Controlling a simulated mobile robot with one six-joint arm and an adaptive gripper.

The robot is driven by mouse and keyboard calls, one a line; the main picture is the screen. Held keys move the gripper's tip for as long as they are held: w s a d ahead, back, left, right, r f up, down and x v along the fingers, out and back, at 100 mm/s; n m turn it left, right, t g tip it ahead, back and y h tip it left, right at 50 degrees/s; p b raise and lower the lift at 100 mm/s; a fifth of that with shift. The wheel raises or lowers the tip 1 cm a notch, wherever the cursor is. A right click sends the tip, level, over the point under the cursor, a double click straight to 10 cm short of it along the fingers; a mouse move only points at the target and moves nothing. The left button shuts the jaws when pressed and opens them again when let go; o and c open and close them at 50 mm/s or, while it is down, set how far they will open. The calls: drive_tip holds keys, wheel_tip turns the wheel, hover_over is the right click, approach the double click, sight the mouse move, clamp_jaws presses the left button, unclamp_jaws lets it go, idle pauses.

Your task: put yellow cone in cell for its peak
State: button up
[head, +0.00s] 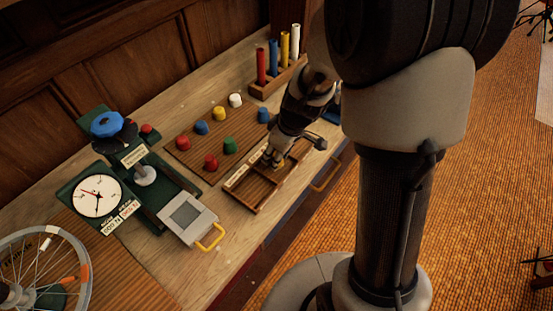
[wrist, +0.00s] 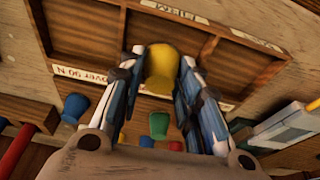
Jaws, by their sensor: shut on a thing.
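My gripper (wrist: 160,62) is shut on the yellow cone (wrist: 160,78), which sits between the two fingers in the wrist view. In the head view my gripper (head: 274,158) is over the far part of the wooden divided tray (head: 259,210), and the held cone is mostly hidden there. The tray (wrist: 258,70) fills the top of the wrist view, its cells parted by thin walls. White label strips (wrist: 75,72) lie along it; one seems to read "over 90 N", another "FIRM". Whether the cone touches the tray floor I cannot tell.
Several coloured cones, among them a green one (head: 230,146) and a second yellow one (head: 219,113), stand on a brown board beside the tray. A rack of coloured rods (head: 279,77) stands behind. A dial gauge (head: 98,196) and a grey box (head: 187,219) are left.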

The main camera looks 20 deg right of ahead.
drive_tip(key=shift+f, duration=0.75)
drive_tip(key=shift+f, duration=0.1)
drive_tip(key=shift+f+b, duration=0.15)
drive_tip(key=shift+b, duration=0.25)
drive_tip(key=o, duration=1)
drive_tip(key=shift+o, duration=0.2)
drive_tip(key=shift+r, duration=0.2)
